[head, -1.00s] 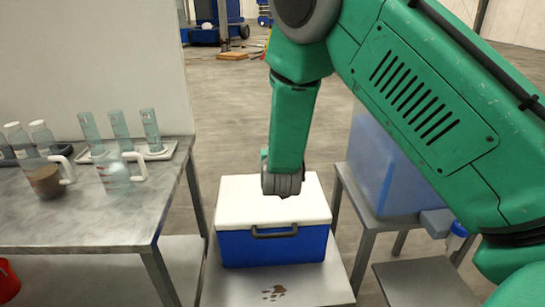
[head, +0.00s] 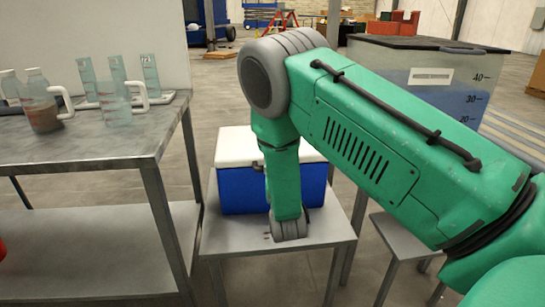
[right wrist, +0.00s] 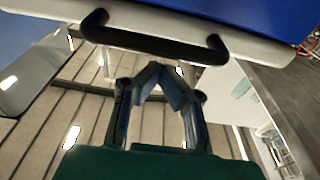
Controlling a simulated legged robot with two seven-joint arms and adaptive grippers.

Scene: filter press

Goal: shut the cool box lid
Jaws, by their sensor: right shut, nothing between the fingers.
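The cool box has a blue body (head: 238,190) and a white lid (head: 236,148), and stands on a low grey stand in the head view. The lid lies flat across the top, with no gap visible from here. My right arm hides the box's front right part. My right gripper's fingers are hidden in the head view. In the right wrist view, my right gripper (right wrist: 157,70) is shut and empty, its tips just below the black handle (right wrist: 150,42) and apparently apart from it. The white edge and blue body also show there. My left gripper is not in view.
A steel table (head: 90,150) on the left holds jugs and cylinders. A clear tank of blue liquid (head: 455,95) stands at the right behind my arm. The low stand (head: 225,235) has bare room in front of the box.

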